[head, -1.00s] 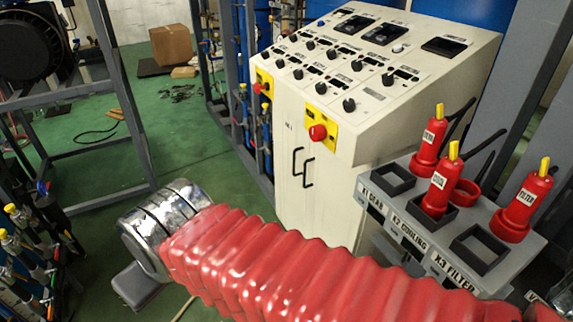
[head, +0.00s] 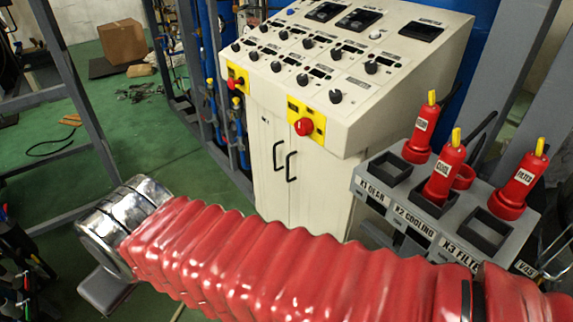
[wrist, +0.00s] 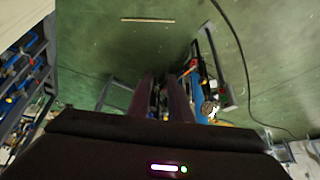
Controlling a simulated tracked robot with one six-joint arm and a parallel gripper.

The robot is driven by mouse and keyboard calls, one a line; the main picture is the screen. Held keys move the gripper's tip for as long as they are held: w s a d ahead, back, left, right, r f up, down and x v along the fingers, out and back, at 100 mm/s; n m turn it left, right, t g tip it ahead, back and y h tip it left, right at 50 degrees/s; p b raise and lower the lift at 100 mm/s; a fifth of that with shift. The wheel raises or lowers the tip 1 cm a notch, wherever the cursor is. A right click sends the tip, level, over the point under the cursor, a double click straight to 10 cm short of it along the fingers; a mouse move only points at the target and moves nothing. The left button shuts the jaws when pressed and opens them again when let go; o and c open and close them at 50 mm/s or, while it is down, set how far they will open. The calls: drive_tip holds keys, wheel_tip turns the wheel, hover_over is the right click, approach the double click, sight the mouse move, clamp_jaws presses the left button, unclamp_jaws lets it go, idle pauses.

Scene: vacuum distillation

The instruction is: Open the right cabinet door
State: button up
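The white control cabinet (head: 330,195) stands in the middle of the head view, with its doors below a sloped panel. Two black handles sit side by side near the door seam. The right door's handle (head: 291,166) is the lower one in the picture, and both doors look closed. My red-sleeved arm crosses the foreground to a chrome wrist at lower left, apart from the handles. The gripper's fingertips do not show clearly there. In the wrist view my gripper (wrist: 160,85) has two dark fingers with a gap between them, empty, facing green floor and equipment.
A grey stand (head: 395,215) with several red plugs is right of the cabinet, near the right door. A red emergency button (head: 305,127) sticks out above the doors. Grey frames rise at left. Green floor (head: 190,175) is open left of the cabinet.

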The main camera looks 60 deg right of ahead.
drive_tip(key=w+d+f+m+t+h, duration=0.2)
drive_tip(key=w+d+f+m, duration=0.15)
drive_tip(key=w+d, duration=0.75)
drive_tip(key=w+d+f+m+t+h, duration=0.2)
drive_tip(key=w+d+m, duration=0.2)
drive_tip(key=w+d, duration=0.75)
drive_tip(key=s+d+f+m+g+h, duration=0.1)
drive_tip(key=d+f+m+h, duration=0.25)
drive_tip(key=d+f, duration=0.6)
drive_tip(key=s+d+f+m+g+h, duration=0.15)
drive_tip(key=d+f+h, duration=0.3)
drive_tip(key=d, duration=1.05)
drive_tip(key=s+d+f+m+g+h, duration=0.2)
drive_tip(key=s+d+f+h, duration=0.1)
drive_tip(key=s, duration=0.5)
drive_tip(key=s+d+f+m+g+h, duration=0.2)
drive_tip(key=s+d+f, duration=0.3)
drive_tip(key=s, duration=0.3)
drive_tip(key=shift+d+f+g+h, duration=0.3)
drive_tip(key=shift+d+g+h, duration=0.15)
drive_tip(key=shift+d, duration=0.3)
drive_tip(key=shift+d, duration=0.1)
